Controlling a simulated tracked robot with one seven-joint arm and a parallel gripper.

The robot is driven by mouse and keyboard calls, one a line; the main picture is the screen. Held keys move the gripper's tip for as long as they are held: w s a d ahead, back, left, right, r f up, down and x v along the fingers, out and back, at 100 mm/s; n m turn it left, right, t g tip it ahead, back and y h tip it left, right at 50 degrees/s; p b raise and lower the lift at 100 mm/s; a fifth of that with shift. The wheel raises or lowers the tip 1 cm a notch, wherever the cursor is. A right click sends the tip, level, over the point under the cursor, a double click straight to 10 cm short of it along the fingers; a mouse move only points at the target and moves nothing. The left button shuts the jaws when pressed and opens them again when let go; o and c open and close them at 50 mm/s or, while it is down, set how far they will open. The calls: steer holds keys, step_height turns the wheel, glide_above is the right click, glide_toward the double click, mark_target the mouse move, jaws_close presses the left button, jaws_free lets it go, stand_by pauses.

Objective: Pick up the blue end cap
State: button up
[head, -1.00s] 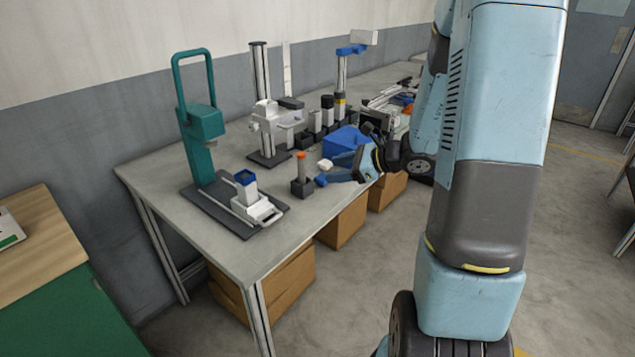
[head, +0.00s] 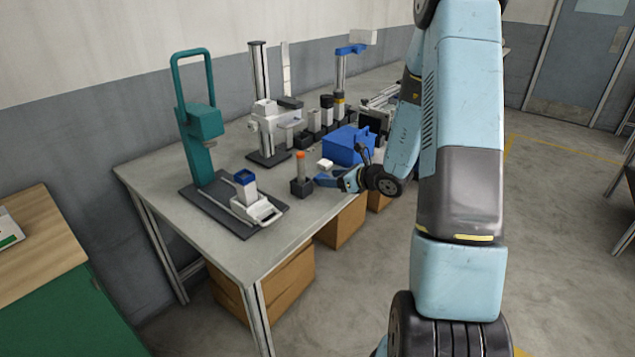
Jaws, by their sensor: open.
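The small blue end cap (head: 321,181) lies on the grey table, just right of a dark block with an orange-topped post (head: 301,176). My gripper (head: 331,180) is open, low at the table's right edge, with its fingers pointing left at the cap. The fingers are also blue and overlap the cap in this view. I cannot tell whether the cap is between them or touching them.
A small white piece (head: 325,163) and a blue bin (head: 346,146) are just behind my gripper. The table's front left (head: 160,195) is clear.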

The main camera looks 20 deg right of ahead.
mark_target(321, 176)
steer(key=shift+x, duration=2.95)
steer(key=shift+w+d, duration=0.1)
steer(key=shift+c, duration=0.3)
steer(key=c, duration=0.7)
